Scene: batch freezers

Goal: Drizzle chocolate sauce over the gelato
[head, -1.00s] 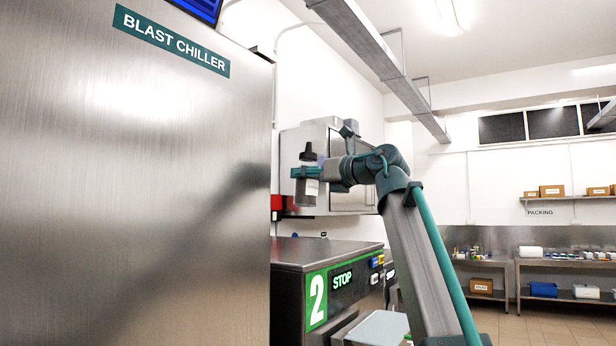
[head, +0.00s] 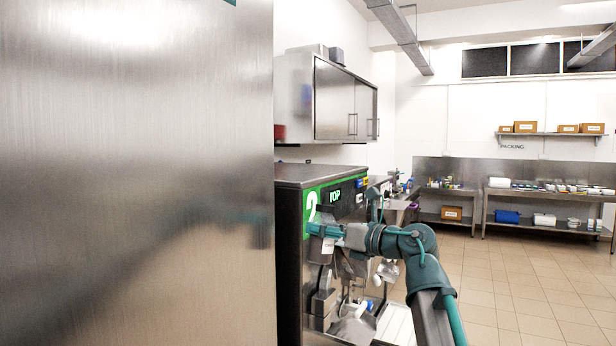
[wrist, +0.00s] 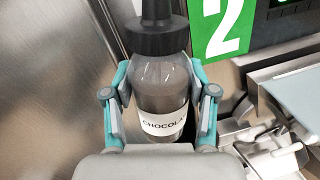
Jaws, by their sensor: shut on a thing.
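The chocolate bottle (wrist: 162,122) is clear grey with a black cap and a white label reading "CHOCOLA…". My gripper (wrist: 164,88) is shut on it, with one teal finger on each side of its body. In the head view my gripper (head: 312,230) is in front of the machine marked 2; the bottle is hard to make out there. In the wrist view the cap points to the top of the picture; I cannot tell the exact tilt. I cannot make out any gelato in either view.
The batch freezer marked 2 (head: 322,180) stands right behind my gripper. A large steel blast chiller (head: 135,180) fills the left. A wall cabinet (head: 340,100) hangs behind. Worktables with small items (head: 545,192) stand at the back right. The tiled floor (head: 510,280) at right is open.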

